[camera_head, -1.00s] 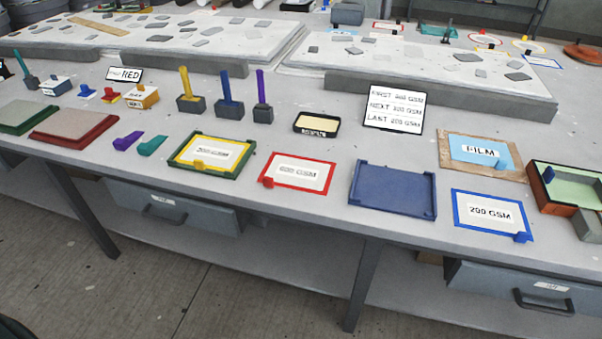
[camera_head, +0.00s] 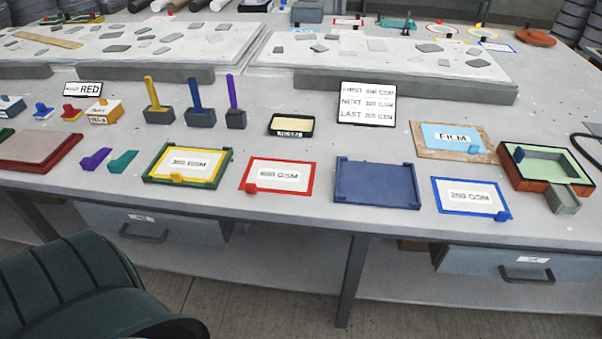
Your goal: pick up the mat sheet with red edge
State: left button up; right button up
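The mat sheet with red edge (camera_head: 277,177) lies flat on the front part of the table. It is a white sheet with a red border, a printed label that seems to read 600 GSM, and a small red tab at its lower left corner. It lies between a yellow-edged sheet in a green tray (camera_head: 187,164) on its left and an empty blue tray (camera_head: 376,183) on its right. Neither of my grippers is in view.
A blue-edged sheet (camera_head: 469,196) lies right of the blue tray. Brushes in dark blocks (camera_head: 200,116), a small black-rimmed tray (camera_head: 291,125) and a sign (camera_head: 367,103) stand behind. A dark green ribbed object (camera_head: 80,290) fills the lower left. Bare tabletop surrounds the red-edged sheet.

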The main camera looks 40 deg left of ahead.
aim_at(277, 176)
jog(key=k+j+z, duration=0.2)
jog(key=j, duration=0.2)
jog(key=k+j+z, duration=0.15)
jog(key=j, duration=0.2)
jog(key=k+j+z, duration=0.2)
jog(key=j, duration=0.15)
jog(key=k+j+z, duration=0.2)
jog(key=j, duration=0.15)
jog(key=k+j, duration=0.2)
jog(key=j, duration=0.15)
jog(key=k+j, duration=0.2)
jog(key=j, duration=0.15)
jog(key=k+j, duration=0.2)
jog(key=j, duration=0.15)
